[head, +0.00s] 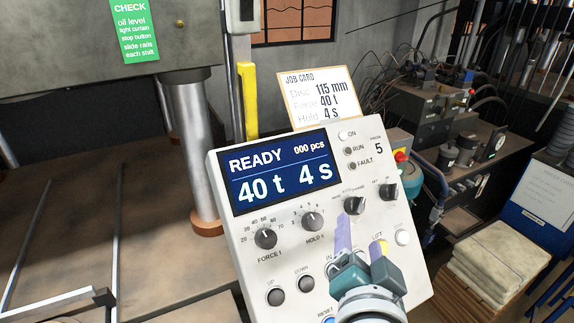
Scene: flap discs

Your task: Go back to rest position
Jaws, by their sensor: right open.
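My right gripper (362,244) is in front of the lower right part of the white control panel (222,190). Its two fingers are apart with nothing between them. They point up at the panel, just below its right-hand knobs (354,205). The gripper hides some of the lower buttons and labels; I cannot tell whether it touches the panel. The panel's screen (280,172) reads READY, 000 pcs, 40 t and 4 s. My left gripper is not in view.
A job card (318,97) stands behind the panel's top edge. A thick steel column (194,150) and yellow bar (247,100) stand close behind the panel. Machinery with hoses (425,105) fills the right back. Folded cloths (492,262) are stacked at lower right.

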